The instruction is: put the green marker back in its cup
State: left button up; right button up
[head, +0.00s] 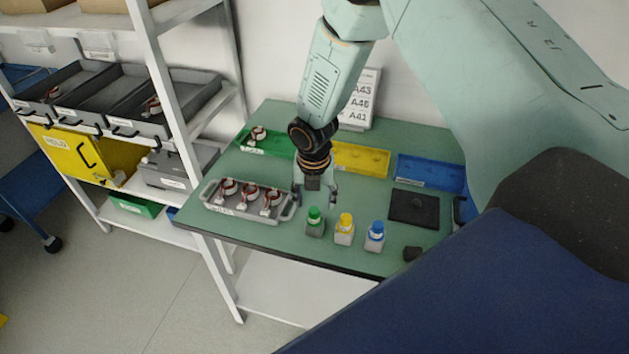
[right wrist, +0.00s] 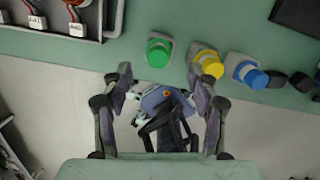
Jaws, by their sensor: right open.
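The green marker (head: 314,213) shows as a green cap on top of a grey block-like cup (head: 314,229) near the front edge of the table. How deep it sits in the cup is hidden. In the right wrist view the green cap (right wrist: 158,52) is just beyond the fingertips, left of the yellow one. My right gripper (head: 315,196) is open, points down, and is close behind the green cap. In its wrist view the two fingers (right wrist: 162,82) are spread with no marker between them. My left gripper is not in view.
Yellow (head: 345,222) and blue (head: 375,230) capped markers in similar cups stand to the right. A grey tray (head: 228,208) of stators is on the left. A black pad (head: 414,209) and a small black object (head: 411,254) lie right. Green, yellow and blue (head: 430,172) trays line the back.

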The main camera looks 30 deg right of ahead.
notch_tip(320, 180, up, 7)
jog(key=s+a+f+m+y, duration=0.1)
jog(key=s+a+f+m, duration=0.3)
jog(key=s+f+m, duration=0.3)
jog(key=s+a+f+m+y, duration=0.1)
jog(key=s+a+f+m, duration=0.35)
jog(key=s+m, duration=0.45)
jog(key=s+f+m+g+h, duration=0.1)
jog(key=s+f+m, duration=0.1)
jog(key=s+m, duration=1)
jog(key=s, duration=0.3)
jog(key=shift+d+f+m, duration=0.4)
